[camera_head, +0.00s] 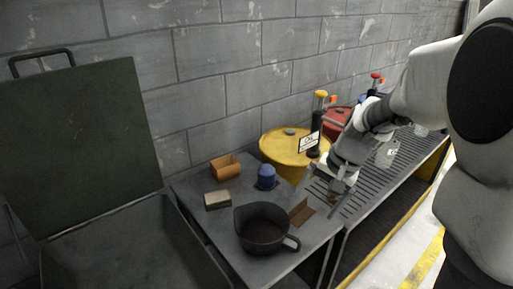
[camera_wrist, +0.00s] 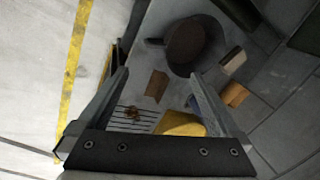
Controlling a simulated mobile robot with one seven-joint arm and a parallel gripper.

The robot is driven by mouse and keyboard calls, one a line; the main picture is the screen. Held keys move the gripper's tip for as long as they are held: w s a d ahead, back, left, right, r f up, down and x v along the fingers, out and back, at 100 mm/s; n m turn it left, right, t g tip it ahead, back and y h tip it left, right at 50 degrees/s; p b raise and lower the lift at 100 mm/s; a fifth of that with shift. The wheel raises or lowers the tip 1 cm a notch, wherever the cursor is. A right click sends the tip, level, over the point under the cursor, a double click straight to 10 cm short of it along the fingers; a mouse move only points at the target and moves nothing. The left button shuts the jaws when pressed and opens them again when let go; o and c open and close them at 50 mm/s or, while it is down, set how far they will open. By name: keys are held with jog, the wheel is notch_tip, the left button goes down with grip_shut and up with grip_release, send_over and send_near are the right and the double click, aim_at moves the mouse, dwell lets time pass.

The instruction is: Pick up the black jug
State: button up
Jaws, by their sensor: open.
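The black jug (camera_head: 263,230) stands upright on the grey table, near its front edge. It is wide and open at the top, with its handle at the lower right in the head view. In the wrist view the jug (camera_wrist: 188,44) is beyond the fingertips, at the top. My gripper (camera_head: 322,199) is open and empty, up and to the right of the jug and apart from it. Its two fingers (camera_wrist: 160,76) frame a brown angled piece in the wrist view.
The brown angled piece (camera_head: 301,212) lies right beside the jug. A grey-tan block (camera_head: 217,200), an orange-brown box (camera_head: 225,168) and a blue container (camera_head: 266,178) stand behind it. A yellow drum (camera_head: 285,146) and slatted grating (camera_head: 408,160) lie beyond. A dark green panel (camera_head: 75,140) rises at left.

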aim_at(293, 239)
jog(key=shift+m, duration=0.3)
jog(key=b+x, duration=0.1)
jog(key=x, duration=0.3)
jog(key=b+x, duration=0.1)
jog(key=x, duration=0.4)
jog(key=d+b+x, duration=0.1)
jog(key=x, duration=0.4)
jog(key=shift+w+f+b, duration=0.15)
jog(key=shift+w+b, duration=0.05)
jog(key=shift+b, duration=0.1)
jog(key=x, duration=0.1)
jog(key=b+x, duration=0.1)
jog(key=x, duration=0.1)
jog(key=s+b+x, duration=0.1)
jog(key=x, duration=0.1)
jog(key=shift+w+f, duration=0.1)
jog(key=shift+f, duration=0.15)
jog(key=shift+r, duration=0.1)
grip_shut()
